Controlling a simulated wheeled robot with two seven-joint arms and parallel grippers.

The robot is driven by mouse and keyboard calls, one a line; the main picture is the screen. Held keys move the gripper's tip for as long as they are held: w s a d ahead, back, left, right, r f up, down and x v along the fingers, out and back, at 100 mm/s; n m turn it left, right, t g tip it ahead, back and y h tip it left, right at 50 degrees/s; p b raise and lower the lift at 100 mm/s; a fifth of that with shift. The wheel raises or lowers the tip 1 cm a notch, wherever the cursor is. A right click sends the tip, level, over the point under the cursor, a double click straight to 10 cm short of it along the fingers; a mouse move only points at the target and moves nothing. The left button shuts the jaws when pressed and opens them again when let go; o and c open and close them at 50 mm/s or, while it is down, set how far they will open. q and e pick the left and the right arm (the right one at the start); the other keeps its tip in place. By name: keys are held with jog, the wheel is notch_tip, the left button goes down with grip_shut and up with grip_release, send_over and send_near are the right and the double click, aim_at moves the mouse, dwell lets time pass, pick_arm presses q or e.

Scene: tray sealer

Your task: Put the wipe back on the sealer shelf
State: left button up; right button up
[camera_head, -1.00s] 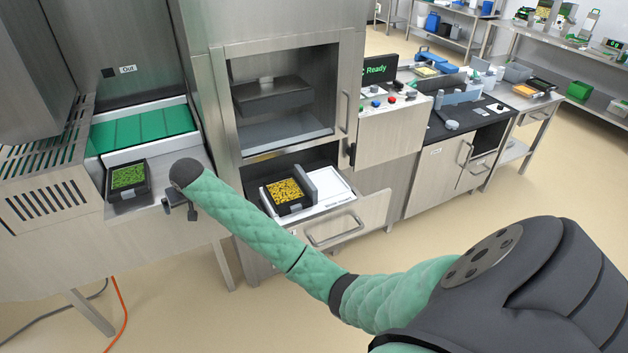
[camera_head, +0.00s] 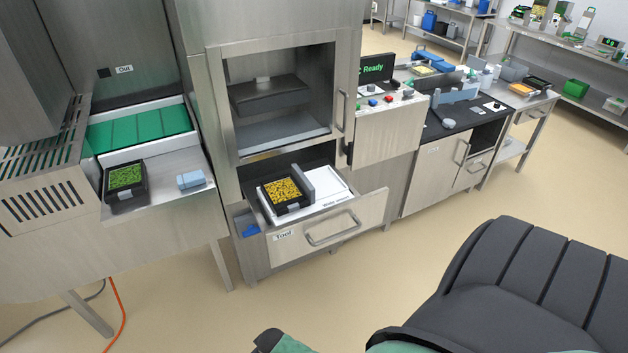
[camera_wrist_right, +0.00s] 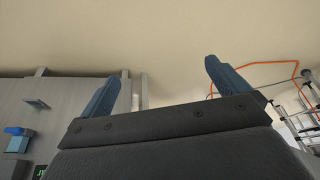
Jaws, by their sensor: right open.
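A light blue folded wipe (camera_head: 191,179) lies on the steel shelf (camera_head: 165,208) in front of the green belt, at the left of the head view. It lies to the right of a black tray of green food (camera_head: 126,184), apart from it. My right gripper (camera_wrist_right: 163,84) shows in the right wrist view with its two blue-grey fingers wide apart and nothing between them. It is away from the shelf; in the head view only part of my right arm shows at the bottom edge. My left gripper is not in view.
An open drawer (camera_head: 345,222) holds a black tray of yellow food (camera_head: 284,194) on a white plate. A blue item (camera_head: 250,230) sits low at its left. The sealer chamber (camera_head: 285,128) above is open. A screen (camera_head: 371,70) reads Ready. The floor in front is clear.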

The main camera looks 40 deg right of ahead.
jog(key=s+f+g, duration=0.1)
jog(key=s+f, duration=0.7)
jog(key=s, duration=0.4)
jog(key=s+f+g, duration=0.1)
jog(key=s+f, duration=0.6)
jog(key=s, duration=0.6)
jog(key=shift+d+f+n, duration=0.4)
jog(key=shift+d, duration=0.05)
